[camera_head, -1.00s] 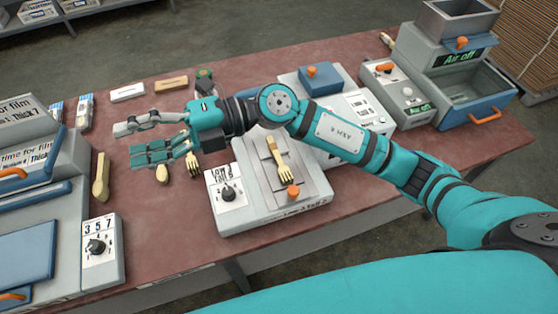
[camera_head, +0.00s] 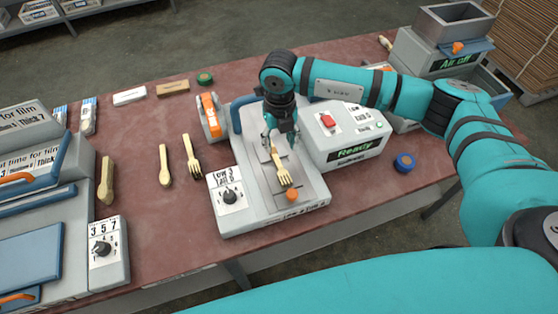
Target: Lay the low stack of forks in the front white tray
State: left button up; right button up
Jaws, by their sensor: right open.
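A wooden fork (camera_head: 283,172) lies on the grey plate of the press (camera_head: 308,188), tines toward the front. My right gripper (camera_head: 280,144) points down over its handle end, fingers apart; I cannot tell whether they touch it. Another fork shape (camera_head: 193,157), with dark edges that may be a low stack, lies on the table left of the press. A wooden spoon (camera_head: 165,165) lies beside it. A taller spoon-shaped stack (camera_head: 106,180) stands farther left. I cannot clearly pick out the front white tray. My left gripper is not in view.
A control box reading "Ready" (camera_head: 354,152) adjoins the press on the right. A dial box (camera_head: 107,250) and film machine (camera_head: 30,165) fill the left. A blue round item (camera_head: 405,162) sits at right. Table front-left of the press is clear.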

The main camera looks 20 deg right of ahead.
aim_at(279, 163)
notch_tip(279, 163, down, 4)
jog(key=shift+a+r+p, duration=0.1)
jog(key=shift+r+p, duration=0.15)
jog(key=shift+p, duration=0.15)
jog(key=shift+f+p, duration=0.45)
jog(key=shift+f, duration=0.05)
notch_tip(279, 163, down, 4)
jog(key=shift+s+a+r+p, duration=0.1)
jog(key=shift+r+p, duration=0.05)
jog(key=shift+p, duration=0.75)
jog(key=shift+f, duration=0.45)
jog(key=shift+c, duration=0.2)
grip_shut()
